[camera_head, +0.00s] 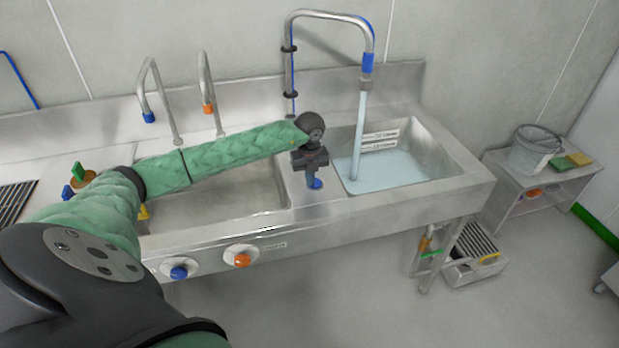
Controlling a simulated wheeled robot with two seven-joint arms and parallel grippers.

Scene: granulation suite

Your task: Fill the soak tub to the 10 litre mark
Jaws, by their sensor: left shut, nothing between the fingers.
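The soak tub (440,150) is the right-hand basin of the steel sink unit. A stream of water (360,130) falls into it from a tall spout with a blue collar (367,62). Pale blue water (395,172) covers the tub's floor. Its surface lies just below the lower of the level marks (380,140) on the back wall; their lettering is too small to read surely. My left gripper (314,168) is shut and empty above the divider between the basins, just over a blue tap handle (315,184); I cannot tell whether they touch. My right gripper is out of view.
The left basin (220,205) lies under my left arm, with two smaller spouts (150,90) behind it. Blue (179,272) and orange (242,260) knobs sit on the front panel. A side table (505,170) at right holds a clear bucket (533,150). A step (475,265) stands on the floor.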

